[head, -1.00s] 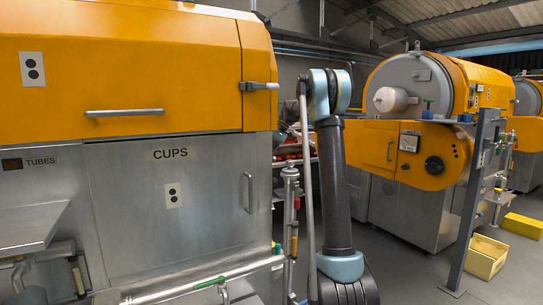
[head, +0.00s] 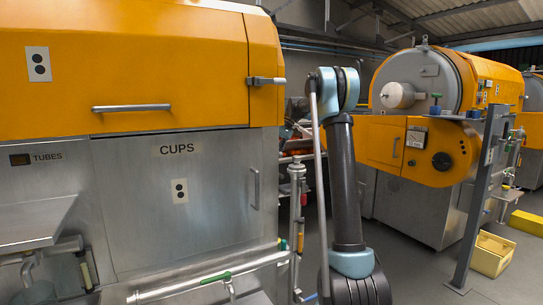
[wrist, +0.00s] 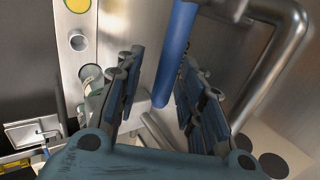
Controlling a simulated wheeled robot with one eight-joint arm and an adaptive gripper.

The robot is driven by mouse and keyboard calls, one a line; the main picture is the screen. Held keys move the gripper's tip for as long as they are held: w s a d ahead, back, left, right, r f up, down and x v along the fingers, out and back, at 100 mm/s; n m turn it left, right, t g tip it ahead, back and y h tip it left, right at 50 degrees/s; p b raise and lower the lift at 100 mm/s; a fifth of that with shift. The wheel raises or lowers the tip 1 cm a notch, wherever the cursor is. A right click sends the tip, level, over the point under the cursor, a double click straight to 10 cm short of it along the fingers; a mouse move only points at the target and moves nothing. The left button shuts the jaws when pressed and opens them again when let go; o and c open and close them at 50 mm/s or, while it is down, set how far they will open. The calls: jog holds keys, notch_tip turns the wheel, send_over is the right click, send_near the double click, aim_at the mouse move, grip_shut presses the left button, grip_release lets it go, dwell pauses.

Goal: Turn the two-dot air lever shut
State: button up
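In the wrist view a blue lever handle (wrist: 176,50) runs down from the top edge, its rounded end between my fingers. My gripper (wrist: 160,100) is open, with one dark blue finger on each side of the handle. The right finger lies close to it; I cannot tell whether they touch. No dot mark shows on this lever. In the head view two-dot plates sit on the orange cover (head: 39,63) and on the CUPS door (head: 180,190) of the near machine. My gripper is out of the head view.
A bent steel pipe (wrist: 272,70) stands right of my gripper in the wrist view. A steel panel with a round fitting (wrist: 78,41) is at left. In the head view a green-handled valve (head: 215,278) sits on a low pipe. A yellow crate (head: 491,255) stands at right.

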jog(key=v, duration=1.2)
